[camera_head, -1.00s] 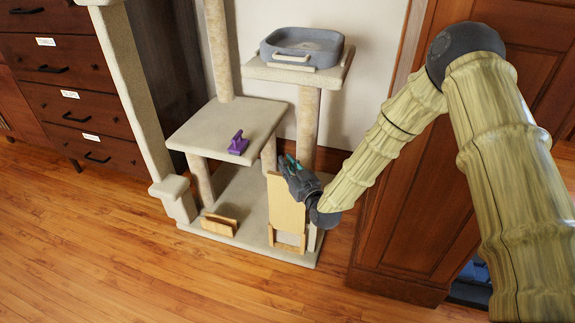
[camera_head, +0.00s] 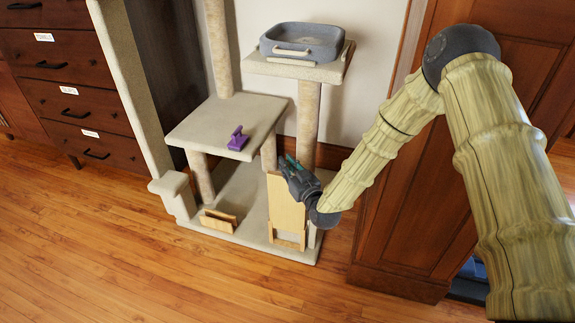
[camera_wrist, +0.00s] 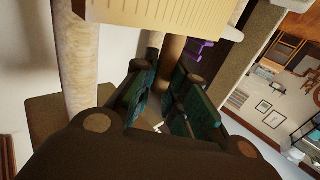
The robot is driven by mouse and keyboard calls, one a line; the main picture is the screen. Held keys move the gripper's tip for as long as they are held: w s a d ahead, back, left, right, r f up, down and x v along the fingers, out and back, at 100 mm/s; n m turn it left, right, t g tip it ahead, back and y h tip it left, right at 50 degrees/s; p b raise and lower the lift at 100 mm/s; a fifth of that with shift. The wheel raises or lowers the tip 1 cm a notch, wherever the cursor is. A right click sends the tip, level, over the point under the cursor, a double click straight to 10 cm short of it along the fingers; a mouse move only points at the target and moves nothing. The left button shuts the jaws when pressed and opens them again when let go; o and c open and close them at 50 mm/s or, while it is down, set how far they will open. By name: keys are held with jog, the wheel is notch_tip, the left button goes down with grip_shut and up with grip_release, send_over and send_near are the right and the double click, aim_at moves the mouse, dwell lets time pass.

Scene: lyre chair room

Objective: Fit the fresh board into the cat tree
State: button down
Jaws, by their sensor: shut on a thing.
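The cat tree (camera_head: 190,236) has carpeted platforms and posts on a beige base. The fresh board (camera_head: 285,203) is a pale wooden panel, upright at the front right of the base. Its lower end is at a small wooden frame (camera_head: 288,243); I cannot tell whether it is seated in it. My gripper (camera_head: 284,164) is shut on the board near its upper edge, reaching in from the right. In the wrist view the board (camera_wrist: 165,12) crosses the top, beyond my green-padded fingers (camera_wrist: 165,80); the exact contact is hard to see.
A purple clamp-like thing (camera_head: 237,138) lies on the middle platform (camera_head: 205,122). A grey bed (camera_head: 301,42) sits on the upper platform. A second wooden holder (camera_head: 218,221) is at the base's front left. A labelled drawer cabinet (camera_head: 70,85) stands left; the front floor is clear.

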notch_tip(320, 180, down, 10)
jog(key=b, duration=0.4)
jog(key=shift+b, duration=0.35)
dwell(4.1)
dwell(0.5)
jog(key=c, duration=1.4)
grip_release()
jog(key=shift+o, duration=0.2)
jog(key=shift+s, duration=0.1)
jog(key=v, duration=1.1)
jog(key=shift+s+d, duration=0.2)
jog(key=shift+s, duration=0.15)
